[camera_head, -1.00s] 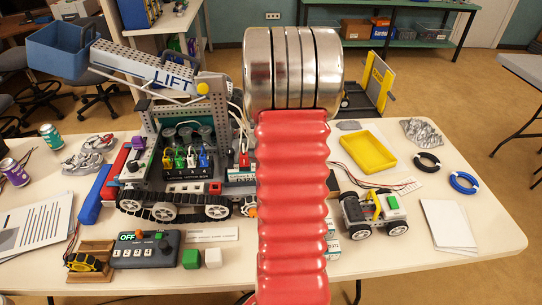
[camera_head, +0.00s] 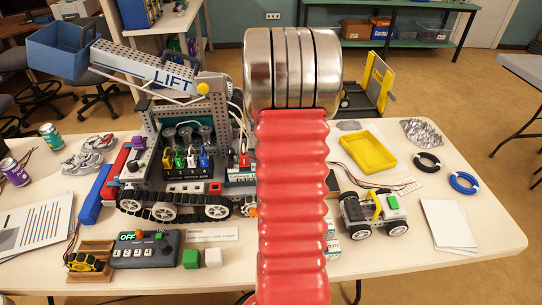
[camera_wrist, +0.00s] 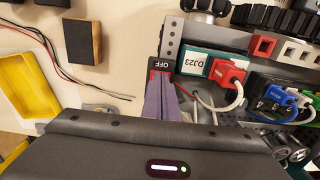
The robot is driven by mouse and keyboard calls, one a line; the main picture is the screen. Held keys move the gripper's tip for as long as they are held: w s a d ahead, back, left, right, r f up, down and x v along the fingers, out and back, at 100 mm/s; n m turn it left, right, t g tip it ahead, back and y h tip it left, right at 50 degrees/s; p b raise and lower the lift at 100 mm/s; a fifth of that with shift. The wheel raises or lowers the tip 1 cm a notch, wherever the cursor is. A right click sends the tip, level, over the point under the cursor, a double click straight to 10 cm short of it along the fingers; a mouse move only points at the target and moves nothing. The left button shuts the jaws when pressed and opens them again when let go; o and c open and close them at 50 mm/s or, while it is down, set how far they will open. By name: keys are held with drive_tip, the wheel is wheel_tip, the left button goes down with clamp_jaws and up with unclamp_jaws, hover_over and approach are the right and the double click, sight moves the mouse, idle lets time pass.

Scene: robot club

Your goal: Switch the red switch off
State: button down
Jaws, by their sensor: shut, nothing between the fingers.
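In the wrist view a black plate marked OFF (camera_wrist: 161,63) sits at the end of a grey perforated bracket, with red showing at its edge. This looks like the red switch (camera_wrist: 152,74), mostly hidden by my gripper. My gripper (camera_wrist: 161,82) shows as purple-grey fingers, shut and empty, with their tips right at the switch just below the OFF mark. I cannot tell whether they touch it. In the head view my red ribbed arm covers this spot, and neither the switch nor the fingers can be seen.
A green box marked DJ23 with a red plug (camera_wrist: 228,72) and cable is close beside the fingers. A blue plug (camera_wrist: 282,97) sits farther right. A yellow tray (camera_head: 367,152) and a small wheeled car (camera_head: 372,213) stand right of my arm. A LIFT machine (camera_head: 178,75) stands left.

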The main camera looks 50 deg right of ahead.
wheel_tip(320, 180, up, 7)
idle(1.2)
idle(0.5)
drive_tip(key=shift+s+a+f, duration=0.35)
drive_tip(key=shift+a+f, duration=0.2)
drive_tip(key=shift+a, duration=0.05)
drive_tip(key=shift+s+a+f, duration=0.3)
drive_tip(key=shift+a+f, duration=0.25)
drive_tip(key=s+a+r+n+t, duration=0.2)
drive_tip(key=a+r+n, duration=0.1)
drive_tip(key=a, duration=1)
drive_tip(key=s+a+r+n+t, duration=0.1)
drive_tip(key=s+a+r+n, duration=0.1)
drive_tip(key=a, duration=1.2)
drive_tip(key=s+a+r+n+t, duration=0.1)
drive_tip(key=a+r+n, duration=0.3)
drive_tip(key=a, duration=0.9)
drive_tip(key=shift+s+a+r+n+t, duration=0.25)
drive_tip(key=shift+s+r+n+t, duration=0.15)
drive_tip(key=shift+r+t, duration=0.35)
